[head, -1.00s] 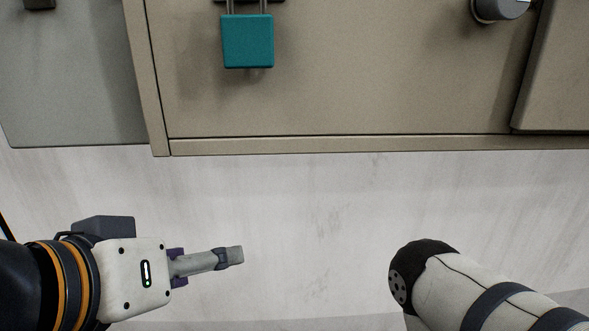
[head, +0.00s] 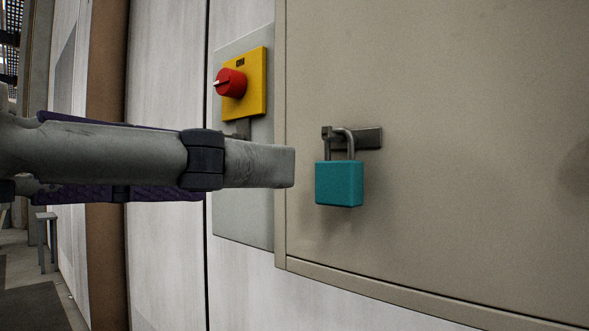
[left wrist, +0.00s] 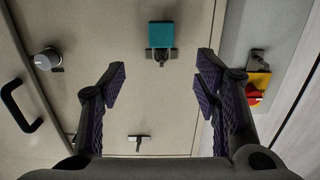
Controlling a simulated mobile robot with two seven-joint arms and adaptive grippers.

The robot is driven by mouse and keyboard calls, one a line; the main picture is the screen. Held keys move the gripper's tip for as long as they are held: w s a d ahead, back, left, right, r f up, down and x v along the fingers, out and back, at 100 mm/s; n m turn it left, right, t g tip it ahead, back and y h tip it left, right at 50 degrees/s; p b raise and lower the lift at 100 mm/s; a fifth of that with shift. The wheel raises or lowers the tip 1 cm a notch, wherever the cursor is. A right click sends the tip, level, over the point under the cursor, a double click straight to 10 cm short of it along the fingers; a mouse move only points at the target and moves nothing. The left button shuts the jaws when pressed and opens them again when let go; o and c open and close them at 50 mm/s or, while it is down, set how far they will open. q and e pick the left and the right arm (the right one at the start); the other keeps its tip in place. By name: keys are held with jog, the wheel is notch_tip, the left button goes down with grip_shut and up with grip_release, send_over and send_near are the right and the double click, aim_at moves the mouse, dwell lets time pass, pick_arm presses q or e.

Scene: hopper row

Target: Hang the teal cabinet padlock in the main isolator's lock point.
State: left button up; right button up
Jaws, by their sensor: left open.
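The teal padlock (head: 339,184) hangs upright by its grey shackle from a dark hasp (head: 370,138) on the beige cabinet door. In the left wrist view the padlock (left wrist: 161,35) appears upside down at the top centre. The main isolator is a yellow plate (head: 256,85) with a red knob (head: 231,83) on a grey panel left of the cabinet. A grey bracket (head: 241,129) below it, partly behind my finger, looks like its lock point. My left gripper (head: 291,166) is open and empty, left of the padlock in the picture. Its jaws (left wrist: 160,80) point toward the cabinet. My right gripper is out of view.
The cabinet's edge (head: 281,200) stands out from the wall beside the isolator panel. The left wrist view shows a grey round knob (left wrist: 47,60), a black handle (left wrist: 20,105) and a T-shaped fitting (left wrist: 138,138) on the cabinet. A stool (head: 46,220) stands far left.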

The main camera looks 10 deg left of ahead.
aim_at(331, 176)
pick_arm(q)
jog(key=p+x, duration=0.4)
jog(key=x, duration=0.6)
jog(key=shift+w+d+f+p, duration=0.1)
jog(key=shift+w+p, duration=0.25)
jog(key=shift+w, duration=0.05)
jog(key=shift+w+d, duration=0.3)
jog(key=shift+w, duration=0.1)
jog(key=shift+s, duration=0.1)
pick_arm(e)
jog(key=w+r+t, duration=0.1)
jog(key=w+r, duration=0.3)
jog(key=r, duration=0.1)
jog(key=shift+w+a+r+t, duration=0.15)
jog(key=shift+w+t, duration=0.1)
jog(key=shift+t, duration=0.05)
